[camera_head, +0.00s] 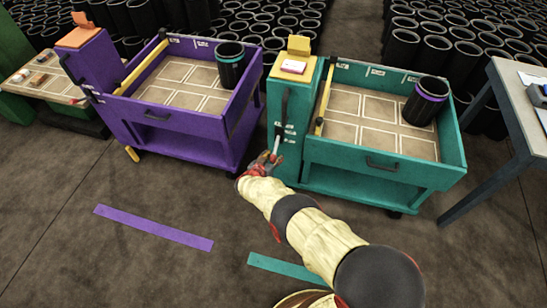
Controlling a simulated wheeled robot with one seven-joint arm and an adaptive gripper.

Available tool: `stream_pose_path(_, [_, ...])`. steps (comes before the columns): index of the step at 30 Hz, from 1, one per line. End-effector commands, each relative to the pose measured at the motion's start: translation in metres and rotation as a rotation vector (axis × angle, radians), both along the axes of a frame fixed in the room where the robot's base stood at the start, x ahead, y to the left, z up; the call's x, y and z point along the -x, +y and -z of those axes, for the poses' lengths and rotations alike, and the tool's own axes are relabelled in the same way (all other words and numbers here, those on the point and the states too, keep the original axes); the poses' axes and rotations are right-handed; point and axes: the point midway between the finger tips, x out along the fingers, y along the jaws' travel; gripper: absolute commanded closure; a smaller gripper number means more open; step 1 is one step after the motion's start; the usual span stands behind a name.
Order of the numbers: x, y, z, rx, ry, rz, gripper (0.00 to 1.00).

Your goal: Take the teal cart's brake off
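The teal cart (318,151) stands right of centre, with a tall teal post (300,92) at its left end. A dark upright handle (284,106) is on the post's side. A thin pale lever-like part (277,146) shows low on the post, just above my gripper (267,160). My gripper is close against the post's lower left side. It is small in view, and I cannot tell whether its fingers are open or shut, or touching the lever. The post's foot is partly hidden behind my gripper and arm.
Each cart holds a dark sleeve. Floor strips are purple (152,227) and teal (286,268). A grey table (505,103) stands right.

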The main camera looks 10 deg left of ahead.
Motion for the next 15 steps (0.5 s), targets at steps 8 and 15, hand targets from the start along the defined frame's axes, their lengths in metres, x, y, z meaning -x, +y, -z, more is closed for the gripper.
stream_pose_path(8, [0.020, 0.005, -0.012, 0.000, -0.001, -0.001, 0.60])
stream_pose_path(15, [0.054, 0.011, -0.030, 0.000, -0.001, -0.002, 0.60])
